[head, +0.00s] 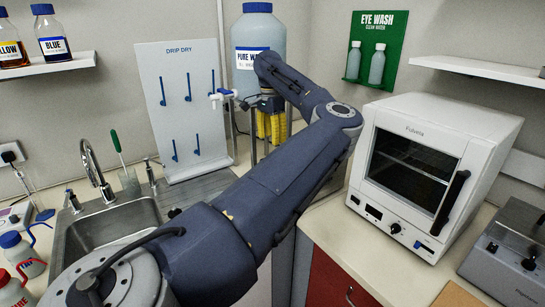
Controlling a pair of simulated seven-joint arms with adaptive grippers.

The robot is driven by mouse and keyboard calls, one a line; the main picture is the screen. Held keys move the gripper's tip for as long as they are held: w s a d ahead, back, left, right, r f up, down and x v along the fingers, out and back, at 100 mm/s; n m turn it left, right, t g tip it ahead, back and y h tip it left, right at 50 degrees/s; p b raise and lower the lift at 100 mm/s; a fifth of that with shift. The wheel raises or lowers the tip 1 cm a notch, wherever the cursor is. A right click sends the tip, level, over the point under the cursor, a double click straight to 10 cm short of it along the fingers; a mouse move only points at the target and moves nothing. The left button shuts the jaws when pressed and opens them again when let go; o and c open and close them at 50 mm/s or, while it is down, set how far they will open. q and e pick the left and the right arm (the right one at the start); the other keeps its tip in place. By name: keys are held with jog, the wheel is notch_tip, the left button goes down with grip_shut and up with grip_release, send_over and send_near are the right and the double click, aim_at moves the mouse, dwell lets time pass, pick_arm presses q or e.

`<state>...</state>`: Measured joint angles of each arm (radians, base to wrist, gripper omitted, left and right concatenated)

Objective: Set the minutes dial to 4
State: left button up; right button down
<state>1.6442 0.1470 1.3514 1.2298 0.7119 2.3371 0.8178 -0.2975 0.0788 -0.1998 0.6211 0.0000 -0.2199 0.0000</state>
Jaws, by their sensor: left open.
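A white oven (484,136) with a dark glass door stands on the right counter. A round black dial (395,228) sits on its lower front panel; its markings are too small to read. Another black knob (528,264) is on the grey metal device (508,245) at the right edge. I cannot tell from labels which is the minutes dial. My left gripper (271,125) hangs at the upper middle, open, in front of the large bottle's stand and well left of the oven. Nothing shows clearly between its fingers. My right gripper is out of view.
A large bottle (259,30) with a white tap (222,97) stands behind my left gripper. A drip-dry board (182,108) and a sink (108,225) lie to the left. A white shelf (488,69) overhangs the oven.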

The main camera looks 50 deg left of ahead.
pick_arm(q)
notch_tip(320, 180, down, 7)
jog(key=shift+d+f, duration=0.15)
jog(key=shift+f, duration=0.05)
jog(key=shift+o, duration=0.2)
grip_shut()
dwell(0.5)
